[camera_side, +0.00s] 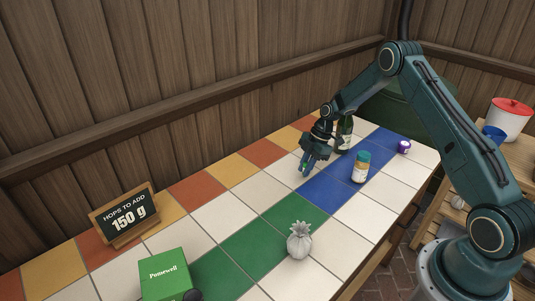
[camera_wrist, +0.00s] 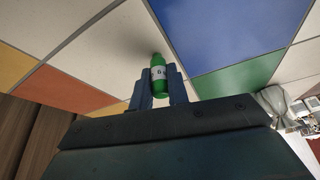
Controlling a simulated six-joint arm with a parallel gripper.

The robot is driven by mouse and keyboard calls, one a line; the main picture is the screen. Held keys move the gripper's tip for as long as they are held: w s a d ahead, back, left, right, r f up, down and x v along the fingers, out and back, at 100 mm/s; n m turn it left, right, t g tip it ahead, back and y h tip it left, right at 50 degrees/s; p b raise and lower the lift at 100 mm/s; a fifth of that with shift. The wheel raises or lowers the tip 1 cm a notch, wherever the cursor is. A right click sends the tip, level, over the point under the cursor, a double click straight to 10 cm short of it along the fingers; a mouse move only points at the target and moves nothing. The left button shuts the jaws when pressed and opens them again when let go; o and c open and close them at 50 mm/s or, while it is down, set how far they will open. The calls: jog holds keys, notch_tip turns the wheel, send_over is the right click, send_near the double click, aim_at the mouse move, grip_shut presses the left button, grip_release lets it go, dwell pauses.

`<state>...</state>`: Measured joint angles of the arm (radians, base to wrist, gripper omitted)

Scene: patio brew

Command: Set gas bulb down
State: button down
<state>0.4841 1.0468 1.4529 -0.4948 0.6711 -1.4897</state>
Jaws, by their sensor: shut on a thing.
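My gripper (camera_side: 308,163) is low over the far part of the tiled table in the side view, near the edge between white and blue tiles. The wrist view shows my gripper (camera_wrist: 160,92) shut on a small green gas bulb (camera_wrist: 159,72) with a pale label band. The bulb sits between the two fingers, with its narrower end pointing away from the wrist. In the side view my fingers mostly hide the bulb, and I cannot tell whether it touches the tiles.
A dark bottle (camera_side: 345,135) stands close behind my gripper. A jar with a teal lid (camera_side: 361,167) and a purple-and-white pot (camera_side: 404,147) are to the right. A grey pineapple ornament (camera_side: 299,240), green box (camera_side: 165,274) and "150 g" sign (camera_side: 125,215) stand nearer. White tiles between are clear.

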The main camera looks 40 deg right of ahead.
jog(key=shift+f, duration=0.1)
jog(key=c, duration=1.4)
grip_release()
jog(key=shift+o, duration=0.2)
jog(key=v, duration=1.2)
